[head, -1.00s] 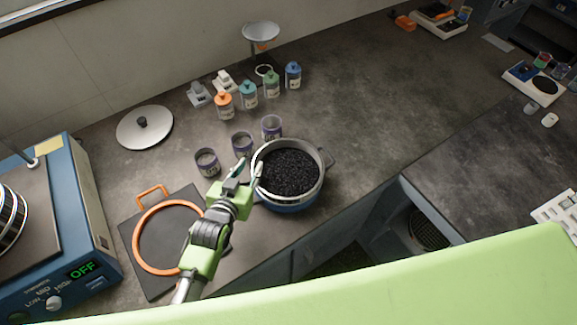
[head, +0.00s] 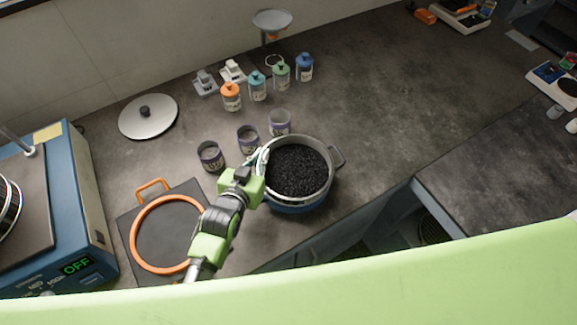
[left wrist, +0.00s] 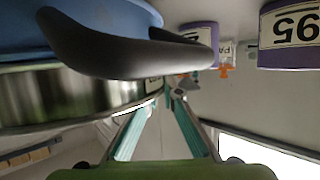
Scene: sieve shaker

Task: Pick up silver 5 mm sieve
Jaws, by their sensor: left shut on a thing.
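A round silver sieve (head: 272,187), filled with black granules (head: 300,170), sits on a blue pan (head: 300,207) near the counter's front edge. A grey loop handle (head: 337,157) sticks out at its right. My left gripper (head: 262,160) is at the left rim of the sieve, shut on the rim. In the left wrist view, the fingertips (left wrist: 172,92) meet beside the silver wall (left wrist: 70,98). The blue pan (left wrist: 90,20) and a dark handle (left wrist: 120,50) fill the upper left there and partly hide the grip. My right gripper is not in view.
Several purple-banded jars (head: 248,138) stand just behind the gripper. An orange ring on a dark plate (head: 140,220) lies at left, beside a blue machine (head: 85,190) showing OFF. The counter right of the sieve is clear.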

